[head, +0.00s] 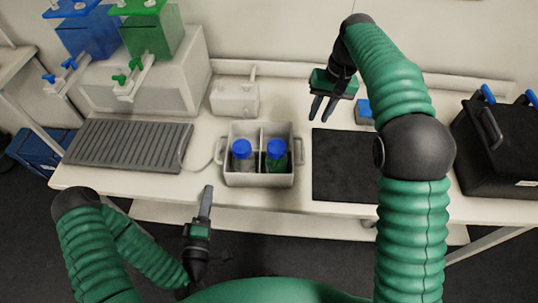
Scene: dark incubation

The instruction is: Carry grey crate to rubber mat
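The grey crate (259,181) stands upright on the white table, left of the mat. It has two compartments, each holding a bottle with a blue cap, a clear one (242,158) and a green one (277,158). The black rubber mat (345,170) lies flat and bare, its right edge partly hidden by my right arm. My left gripper (206,194) is in front of the crate's left side, apart from it. Its fingers overlap in this view, so their opening is unclear. My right gripper (321,108) is open and empty behind the mat, its fingertips spread slightly.
A grey ribbed rack (128,144) lies left of the crate. A small white box (234,98) stands behind the crate. Blue (86,35) and green (152,38) tanks sit on a white stand (150,88). A black case (500,145) stands at the right. A small blue object (364,110) lies behind the mat.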

